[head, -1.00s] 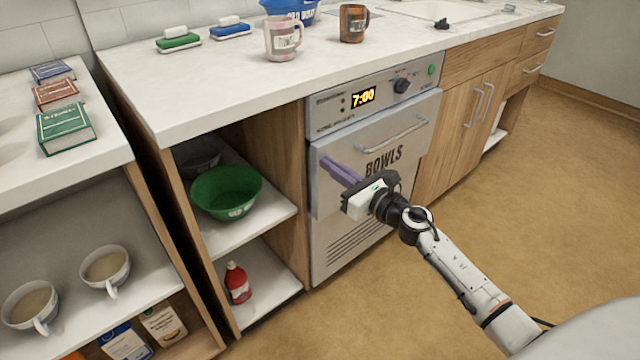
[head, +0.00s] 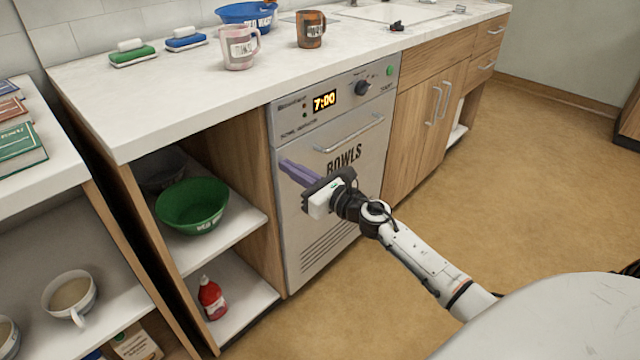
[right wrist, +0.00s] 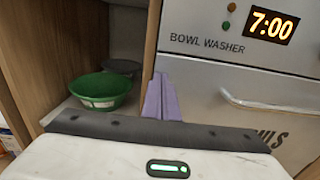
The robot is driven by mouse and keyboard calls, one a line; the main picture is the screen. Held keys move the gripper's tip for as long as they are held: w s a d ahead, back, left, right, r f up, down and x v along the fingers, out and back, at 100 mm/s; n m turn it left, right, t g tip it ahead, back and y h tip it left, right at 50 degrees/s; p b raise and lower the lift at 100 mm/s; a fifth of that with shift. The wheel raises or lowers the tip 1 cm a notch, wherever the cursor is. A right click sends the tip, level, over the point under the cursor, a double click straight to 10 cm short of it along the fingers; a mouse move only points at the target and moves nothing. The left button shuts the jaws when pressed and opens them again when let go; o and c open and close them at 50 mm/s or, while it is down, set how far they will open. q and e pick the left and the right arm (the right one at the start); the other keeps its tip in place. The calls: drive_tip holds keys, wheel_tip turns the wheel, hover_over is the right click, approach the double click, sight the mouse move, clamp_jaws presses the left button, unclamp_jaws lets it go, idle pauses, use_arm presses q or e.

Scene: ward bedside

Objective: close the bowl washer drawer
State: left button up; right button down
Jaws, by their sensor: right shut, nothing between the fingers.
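The bowl washer (head: 330,240) is a grey built-in unit with a display reading 7:00. Its drawer front (head: 355,150), marked BOWLS with a bar handle, looks flush with the body, with no gap that I can see. My right gripper (head: 284,166) has its purple fingers shut and empty at the left side of the drawer front, below handle height. I cannot tell whether the fingertips touch it. In the right wrist view the shut fingers (right wrist: 160,98) show left of the drawer front (right wrist: 265,110) and its handle. My left gripper is out of view.
An open shelf left of the washer holds a green bowl (head: 193,206) and a red bottle (head: 211,298). Mugs (head: 240,47) and a blue bowl (head: 246,15) stand on the worktop (head: 180,90) above. The floor (head: 530,180) to the right is clear.

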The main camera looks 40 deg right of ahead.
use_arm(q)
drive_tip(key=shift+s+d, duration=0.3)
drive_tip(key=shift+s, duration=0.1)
use_arm(e)
drive_tip(key=s+d, duration=0.2)
drive_tip(key=s, duration=1.1)
drive_tip(key=shift+s+d, duration=0.2)
drive_tip(key=shift+s, duration=0.05)
drive_tip(key=shift+f, duration=0.1)
